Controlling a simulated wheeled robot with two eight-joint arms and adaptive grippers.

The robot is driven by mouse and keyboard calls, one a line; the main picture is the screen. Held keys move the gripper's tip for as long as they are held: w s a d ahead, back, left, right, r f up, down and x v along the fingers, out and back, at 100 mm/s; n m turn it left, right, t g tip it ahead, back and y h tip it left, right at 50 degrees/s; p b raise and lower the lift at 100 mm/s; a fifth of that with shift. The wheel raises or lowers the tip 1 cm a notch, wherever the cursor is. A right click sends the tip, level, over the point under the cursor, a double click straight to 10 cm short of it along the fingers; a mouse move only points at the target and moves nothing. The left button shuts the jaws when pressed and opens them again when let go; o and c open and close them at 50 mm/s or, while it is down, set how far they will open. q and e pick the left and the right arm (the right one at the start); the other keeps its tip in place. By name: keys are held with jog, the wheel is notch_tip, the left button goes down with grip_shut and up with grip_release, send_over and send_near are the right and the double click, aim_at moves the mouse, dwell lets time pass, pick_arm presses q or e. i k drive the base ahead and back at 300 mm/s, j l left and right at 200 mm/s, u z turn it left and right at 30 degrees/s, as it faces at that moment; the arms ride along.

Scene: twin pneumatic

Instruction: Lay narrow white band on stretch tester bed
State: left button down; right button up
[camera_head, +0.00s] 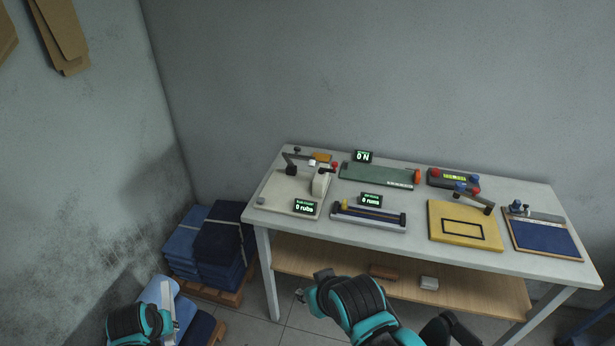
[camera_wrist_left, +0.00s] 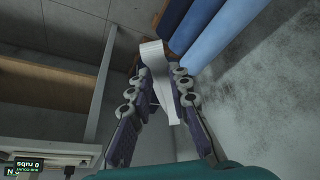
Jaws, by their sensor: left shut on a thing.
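My left gripper (camera_head: 172,318) is low at the bottom left of the head view, left of the table. It is shut on a narrow white band (camera_head: 166,297). In the left wrist view the white band (camera_wrist_left: 153,55) hangs between the two fingers of the left gripper (camera_wrist_left: 158,84). The stretch tester bed (camera_head: 376,177) is a green plate at the back of the table, with an orange-red end piece and a display reading 0 N. Nothing lies on the bed. My right gripper (camera_head: 300,296) is in front of the table; its jaw gap is not clear.
The white table (camera_head: 408,244) also holds a rub tester (camera_head: 290,193), a roller-like device (camera_head: 368,216), a yellow board (camera_head: 450,235) and a blue pad board (camera_head: 545,240). Folded blue cloth stacks (camera_head: 220,240) stand left of the table. A wooden shelf (camera_head: 330,258) lies underneath.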

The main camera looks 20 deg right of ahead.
aim_at(372, 173)
jog(key=j+z, duration=0.8)
jog(key=z, duration=0.15)
jog(key=j+z, duration=0.5)
jog(key=l, duration=0.1)
